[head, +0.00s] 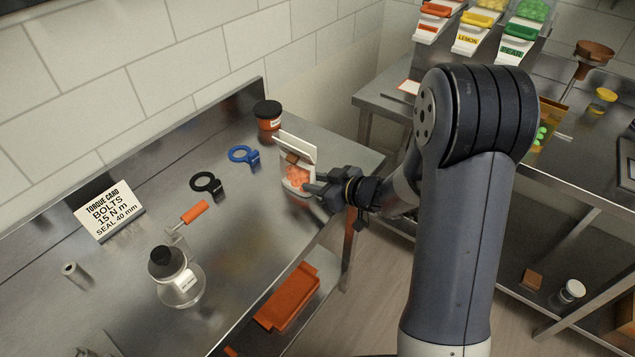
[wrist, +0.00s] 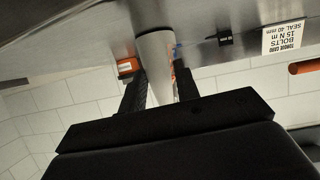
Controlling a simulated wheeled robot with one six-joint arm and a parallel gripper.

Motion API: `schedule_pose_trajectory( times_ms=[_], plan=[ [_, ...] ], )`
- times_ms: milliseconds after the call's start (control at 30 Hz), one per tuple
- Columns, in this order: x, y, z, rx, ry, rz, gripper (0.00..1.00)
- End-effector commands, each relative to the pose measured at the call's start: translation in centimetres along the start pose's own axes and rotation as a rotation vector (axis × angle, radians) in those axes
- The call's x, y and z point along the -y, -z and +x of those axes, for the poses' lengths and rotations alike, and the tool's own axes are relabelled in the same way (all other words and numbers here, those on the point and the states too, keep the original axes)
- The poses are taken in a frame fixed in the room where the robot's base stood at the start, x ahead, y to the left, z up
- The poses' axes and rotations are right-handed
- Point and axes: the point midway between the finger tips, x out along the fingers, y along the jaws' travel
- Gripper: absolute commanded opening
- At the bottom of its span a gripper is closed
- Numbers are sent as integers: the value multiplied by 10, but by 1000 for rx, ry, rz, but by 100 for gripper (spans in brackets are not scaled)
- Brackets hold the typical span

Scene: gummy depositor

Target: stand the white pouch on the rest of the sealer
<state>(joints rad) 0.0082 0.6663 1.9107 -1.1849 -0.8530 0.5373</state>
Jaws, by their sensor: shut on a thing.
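The white pouch (head: 297,150) is upright, with a window showing orange gummies, over the right end of the left steel bench. My gripper (head: 313,190) is shut on it from the right, low on its side. I cannot tell whether its base touches the bench. In the wrist view, which looks upside down, the pouch (wrist: 155,60) stands between the two dark fingers (wrist: 160,92). I cannot make out the sealer or its rest in either view.
Near the pouch are a black-lidded jar (head: 268,118), a blue ring tool (head: 240,155) and a black ring tool (head: 205,183). Further left are an orange-handled tool (head: 194,212), a clear flask (head: 182,287) and a torque card (head: 108,212). A second bench (head: 590,155) stands right.

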Motion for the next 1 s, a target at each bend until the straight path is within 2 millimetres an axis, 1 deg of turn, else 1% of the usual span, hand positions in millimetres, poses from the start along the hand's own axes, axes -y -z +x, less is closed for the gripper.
schedule_pose_trajectory(
  times_ms=[67,100,333,367,600,700,767,867,1000],
  plan=[
    [0,-3,2,0,0,0,0],
    [0,-3,1,0,0,0,32],
    [0,-2,1,0,0,0,51],
    [0,-2,1,0,0,0,52],
    [0,-1,1,0,0,0,52],
    [-1,1,-4,0,-1,0,52],
    [-1,1,-12,0,-3,0,52],
    [-2,1,-31,-1,-6,-1,52],
    [-2,1,-63,-1,-7,0,52]
  ],
)
